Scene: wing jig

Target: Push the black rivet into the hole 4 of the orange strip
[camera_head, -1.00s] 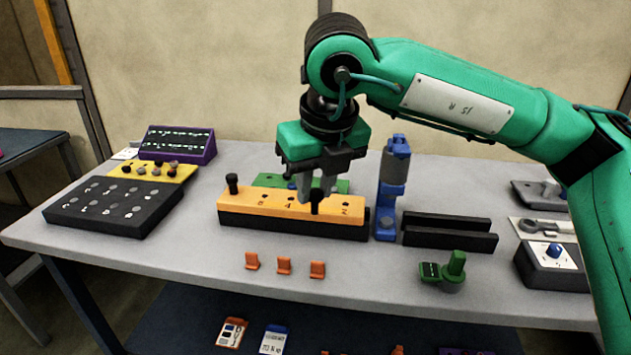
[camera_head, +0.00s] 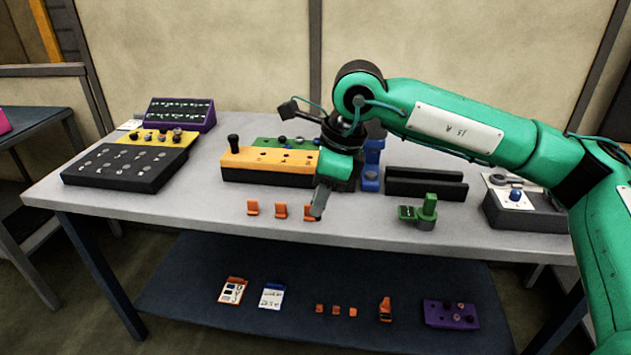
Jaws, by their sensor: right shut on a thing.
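The orange strip (camera_head: 268,158) lies along a black block on the table. A black rivet (camera_head: 233,142) stands upright in the strip's left end, its head well above the surface. More holes run to its right, but their numbers are too small to read. My right gripper (camera_head: 318,211) is off the strip's front right end, tilted down toward the viewer. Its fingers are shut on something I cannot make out. My left gripper is out of view.
A green strip (camera_head: 262,142) is behind the orange one. A blue post (camera_head: 371,181) and black rails (camera_head: 425,188) stand to the right, with a green tool (camera_head: 426,212) in front. A black hole board (camera_head: 120,168) is at left. The front left tabletop is clear.

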